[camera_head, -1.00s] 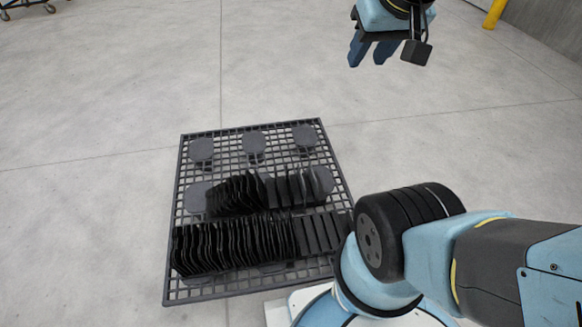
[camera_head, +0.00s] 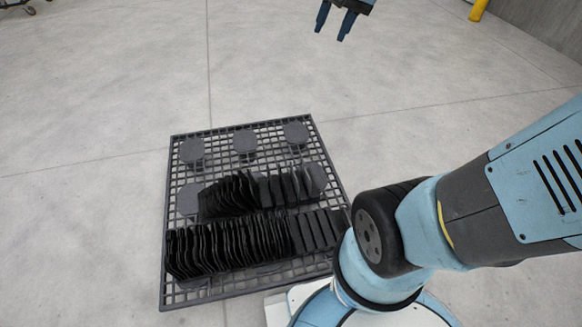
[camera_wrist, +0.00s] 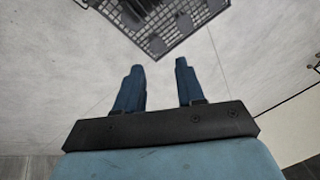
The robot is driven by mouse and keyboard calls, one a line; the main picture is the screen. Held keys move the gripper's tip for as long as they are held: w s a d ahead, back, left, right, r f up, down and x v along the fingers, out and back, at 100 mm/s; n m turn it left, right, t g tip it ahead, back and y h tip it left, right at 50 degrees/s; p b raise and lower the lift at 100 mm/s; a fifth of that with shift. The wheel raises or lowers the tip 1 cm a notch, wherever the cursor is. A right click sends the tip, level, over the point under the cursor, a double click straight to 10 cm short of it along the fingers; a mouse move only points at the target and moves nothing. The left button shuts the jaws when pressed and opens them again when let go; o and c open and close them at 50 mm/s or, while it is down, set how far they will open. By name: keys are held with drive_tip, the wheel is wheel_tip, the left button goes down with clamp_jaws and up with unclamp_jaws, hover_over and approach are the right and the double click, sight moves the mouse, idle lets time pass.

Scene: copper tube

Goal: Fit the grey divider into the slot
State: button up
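My gripper (camera_head: 336,20) is at the top of the head view, above the floor and beyond the far edge of the pallet. Its two blue fingers are apart with nothing between them, as the wrist view (camera_wrist: 158,75) also shows. Many thin black plates (camera_head: 228,247) stand in a front row on the pallet, with a second row (camera_head: 230,193) behind, some of them leaning. Thicker dark blocks (camera_head: 316,230) stand at the right of the rows. I cannot make out a separate grey divider or its slot.
The dark grid pallet (camera_head: 217,143) lies on the concrete floor, with grey round feet or pads (camera_head: 245,141) showing at its far side. A yellow post (camera_head: 478,9) stands at the far right. A wheeled cart (camera_head: 22,5) shows at the far left.

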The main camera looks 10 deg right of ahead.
drive_tip(key=w+f+m+g, duration=0.1)
drive_tip(key=w+f+m, duration=0.35)
drive_tip(key=w, duration=0.55)
drive_tip(key=m+g+h, duration=0.1)
drive_tip(key=m+g, duration=0.3)
drive_tip(key=m, duration=2.2)
hover_over(294, 171)
wheel_tip(294, 171, down, 67)
drive_tip(key=f, duration=0.8)
drive_tip(key=shift+s+d+f, duration=0.2)
drive_tip(key=shift+s+f, duration=0.15)
drive_tip(key=shift+f, duration=0.05)
drive_tip(key=shift+w+a+f, duration=0.1)
drive_tip(key=shift+w+f, duration=0.05)
drive_tip(key=shift+f, duration=1.3)
drive_tip(key=shift+w+a+f, duration=0.1)
drive_tip(key=shift+f, duration=1.35)
